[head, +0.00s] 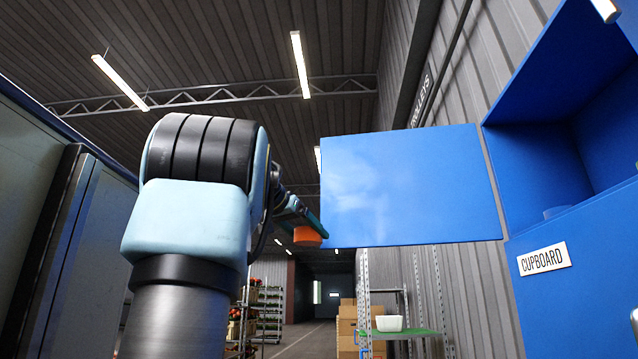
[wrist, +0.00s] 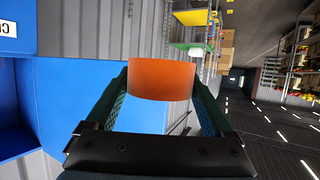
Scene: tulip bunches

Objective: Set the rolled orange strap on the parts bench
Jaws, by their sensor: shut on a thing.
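The rolled orange strap (wrist: 161,79) is held between the two green fingers of my gripper (wrist: 161,92) in the wrist view. My gripper is shut on it. In the head view the strap (head: 308,237) shows small at the end of my arm, in the air in front of the lower left corner of a blue panel. My gripper (head: 303,222) is partly hidden there behind my arm. I cannot make out a bench marked as the parts bench in either view.
A blue cupboard (head: 541,259) stands at the right, with an open compartment and a blue door panel (head: 410,190) swung out. A rack with a green shelf (head: 412,334), a white bowl (head: 389,323) and cartons (head: 348,322) stands beyond. Plant trolleys (head: 268,300) line the aisle. A grey wall unit is at left.

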